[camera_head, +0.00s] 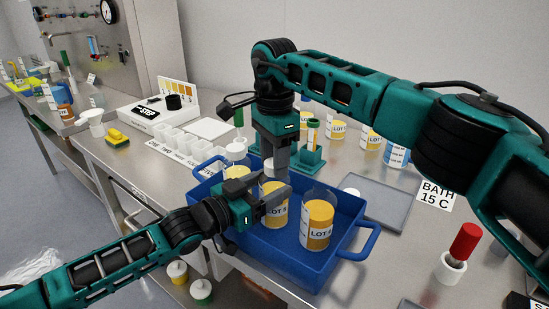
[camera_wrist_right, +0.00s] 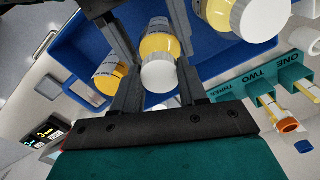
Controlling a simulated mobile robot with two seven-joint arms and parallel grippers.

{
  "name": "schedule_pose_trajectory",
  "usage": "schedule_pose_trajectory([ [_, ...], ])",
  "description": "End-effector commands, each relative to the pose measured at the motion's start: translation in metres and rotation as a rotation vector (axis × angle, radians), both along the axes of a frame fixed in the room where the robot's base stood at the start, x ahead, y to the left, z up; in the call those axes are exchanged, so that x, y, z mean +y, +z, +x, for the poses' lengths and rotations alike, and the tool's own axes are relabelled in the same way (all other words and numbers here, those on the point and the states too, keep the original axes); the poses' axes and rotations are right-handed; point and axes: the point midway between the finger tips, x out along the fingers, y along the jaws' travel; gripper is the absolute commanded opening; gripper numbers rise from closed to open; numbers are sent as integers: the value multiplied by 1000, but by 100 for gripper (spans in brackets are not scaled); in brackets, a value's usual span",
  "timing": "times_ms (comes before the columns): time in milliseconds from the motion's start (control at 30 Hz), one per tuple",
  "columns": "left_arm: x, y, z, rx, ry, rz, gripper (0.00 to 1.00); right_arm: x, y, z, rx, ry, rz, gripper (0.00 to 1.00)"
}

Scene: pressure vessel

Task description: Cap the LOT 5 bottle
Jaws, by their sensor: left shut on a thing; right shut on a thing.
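The LOT 5 bottle (camera_head: 277,212), with yellow contents, stands upright in the blue tray (camera_head: 272,252). My left gripper (camera_head: 268,204) is shut on its side. My right gripper (camera_head: 279,180) comes down from above and is shut on a white cap (camera_wrist_right: 159,77) at the bottle's mouth. In the right wrist view this cap sits between the two fingers, with the bottle's yellow body (camera_wrist_right: 160,45) beyond it. I cannot tell whether the cap is seated or just above the mouth, since the fingers hide the rim in the head view.
An uncapped labelled bottle (camera_head: 317,228) stands at the tray's right, close to my grippers. A white-capped bottle (camera_head: 235,155) stands at the tray's far left. A green rack (camera_head: 308,158) is behind the tray and a grey mat (camera_head: 375,207) lies to its right.

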Motion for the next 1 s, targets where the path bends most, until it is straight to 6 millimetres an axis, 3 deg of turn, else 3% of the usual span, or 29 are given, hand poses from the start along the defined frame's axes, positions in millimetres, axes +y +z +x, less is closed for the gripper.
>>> schedule_pose_trajectory([
  [1000,0,0,0,1,1,2,0,0,-1,1,0,-1934,1,6],
])
